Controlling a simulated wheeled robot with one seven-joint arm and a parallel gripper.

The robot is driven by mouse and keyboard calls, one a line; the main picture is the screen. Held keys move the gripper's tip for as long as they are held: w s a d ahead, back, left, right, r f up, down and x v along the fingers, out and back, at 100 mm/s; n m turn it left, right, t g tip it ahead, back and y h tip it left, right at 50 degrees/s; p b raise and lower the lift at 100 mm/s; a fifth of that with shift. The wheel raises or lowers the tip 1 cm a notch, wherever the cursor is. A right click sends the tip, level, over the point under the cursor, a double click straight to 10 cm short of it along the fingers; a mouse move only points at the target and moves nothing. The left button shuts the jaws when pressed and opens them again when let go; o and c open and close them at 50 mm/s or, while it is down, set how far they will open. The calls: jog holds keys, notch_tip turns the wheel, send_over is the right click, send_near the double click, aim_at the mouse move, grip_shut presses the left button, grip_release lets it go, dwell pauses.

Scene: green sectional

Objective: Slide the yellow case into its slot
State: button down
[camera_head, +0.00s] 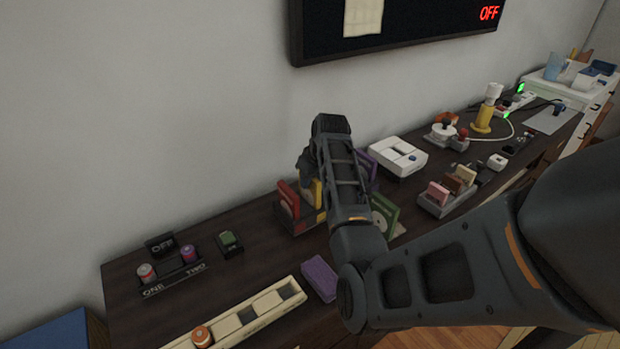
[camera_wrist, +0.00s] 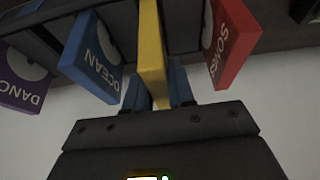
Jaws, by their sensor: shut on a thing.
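The yellow case (camera_head: 317,192) stands on edge at the dark rack (camera_head: 297,229), beside the red case (camera_head: 288,198). In the wrist view the yellow case (camera_wrist: 151,45) is between the blue "OCEAN" case (camera_wrist: 91,62) and the red "SONGS" case (camera_wrist: 233,42), apart from both. My gripper (camera_wrist: 158,88) is shut on the yellow case's near edge, one finger on each side. The case's far end reaches in among the rack's parts; how deep it sits cannot be told. In the head view my arm hides the fingertips and much of the rack.
A purple case (camera_wrist: 20,82) stands beyond the blue one. A green case (camera_head: 385,212) stands right of my arm. A purple block (camera_head: 319,278) and a cream tray (camera_head: 250,312) lie in front. A white device (camera_head: 398,156) is behind right. The wall is close behind the rack.

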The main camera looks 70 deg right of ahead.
jog(key=shift+f+b, duration=0.45)
jog(key=shift+f, duration=0.45)
jog(key=c, duration=0.9)
grip_release()
jog(key=shift+v, duration=3.95)
